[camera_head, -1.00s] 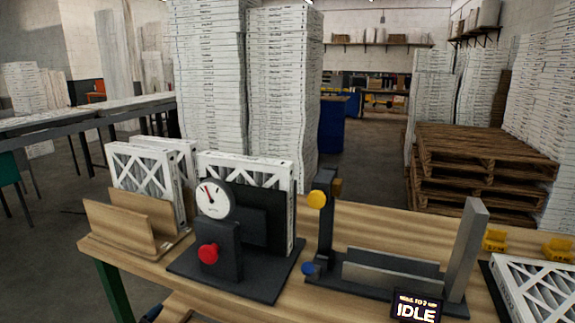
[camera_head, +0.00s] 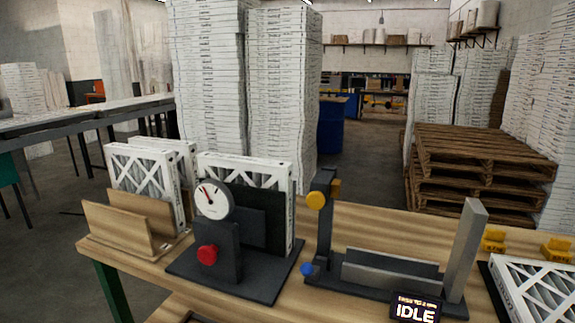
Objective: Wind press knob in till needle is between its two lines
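The press (camera_head: 262,285) stands on the wooden bench, a dark base with an upright block. Its red knob (camera_head: 207,254) is on the front of the block. Above the knob is a round white dial (camera_head: 212,199) with a needle pointing to the upper left; the dial's lines are too small to make out. A white-framed filter (camera_head: 278,172) stands upright behind the dial, against a dark plate. Neither of my grippers shows in the head view, and nothing touches the knob.
A wooden rack (camera_head: 126,231) with filters is at the left. A fixture (camera_head: 390,272) with a yellow knob (camera_head: 316,200) and blue knob (camera_head: 306,269) stands right of the press. A small display (camera_head: 415,308) reads IDLE. Another filter (camera_head: 540,290) lies at the right. Pallets (camera_head: 480,170) stand behind.

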